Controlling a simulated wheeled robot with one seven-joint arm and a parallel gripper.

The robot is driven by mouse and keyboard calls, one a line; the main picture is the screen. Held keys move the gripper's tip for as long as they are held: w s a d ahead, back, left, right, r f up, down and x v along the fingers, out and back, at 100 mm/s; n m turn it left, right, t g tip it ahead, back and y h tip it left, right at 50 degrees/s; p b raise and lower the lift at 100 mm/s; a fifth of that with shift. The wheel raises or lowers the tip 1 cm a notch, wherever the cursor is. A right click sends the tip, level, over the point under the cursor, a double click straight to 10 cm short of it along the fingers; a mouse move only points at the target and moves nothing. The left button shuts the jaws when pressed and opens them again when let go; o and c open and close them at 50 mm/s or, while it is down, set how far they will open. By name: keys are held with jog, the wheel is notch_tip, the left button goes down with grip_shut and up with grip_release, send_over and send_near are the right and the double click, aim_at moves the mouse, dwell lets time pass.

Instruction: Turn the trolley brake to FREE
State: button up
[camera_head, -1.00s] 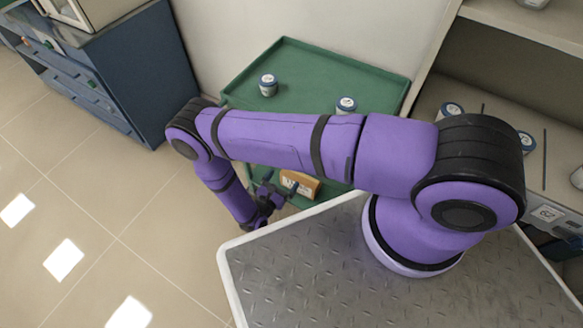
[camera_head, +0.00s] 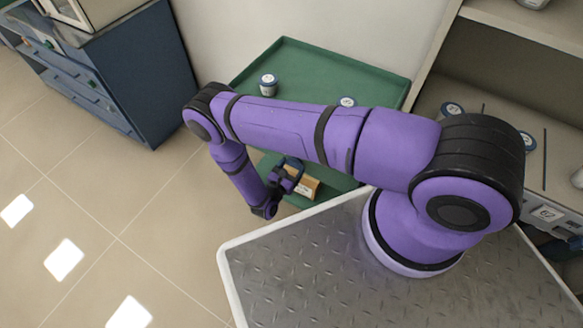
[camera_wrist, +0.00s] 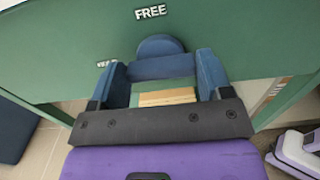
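The green trolley (camera_head: 340,62) stands beyond my base, with my arm reaching across in front of it. In the wrist view its green panel (camera_wrist: 260,40) carries the white word FREE (camera_wrist: 150,12) and a second label (camera_wrist: 103,63), mostly hidden by my left finger. A blue brake knob (camera_wrist: 160,44) with a rounded top and a crosswise bar sits below FREE. My gripper (camera_wrist: 160,64) is open, its two blue fingers set wide at either end of the bar. I cannot tell whether they touch it. The gripper also shows by the trolley (camera_head: 288,172) in the head view.
Labelled jars (camera_head: 268,85) stand on the trolley top. A tan box (camera_head: 304,187) lies on its lower shelf and shows between my fingers. A blue cabinet (camera_head: 140,75) is at the left, shelving (camera_head: 500,75) at the right. Tiled floor at the left is clear.

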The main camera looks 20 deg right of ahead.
jog(key=shift+m, duration=0.3)
jog(key=m, duration=0.3)
jog(key=shift+m, duration=0.4)
jog(key=m, duration=0.4)
jog(key=shift+s+f+m, duration=0.1)
jog(key=shift+m, duration=0.2)
jog(key=m, duration=0.8)
jog(key=shift+s+f+m, duration=0.1)
jog(key=shift+f+m, duration=0.05)
jog(key=shift+m, duration=0.15)
jog(key=shift+d+m, duration=0.1)
jog(key=shift+m, duration=0.2)
jog(key=o, duration=0.9)
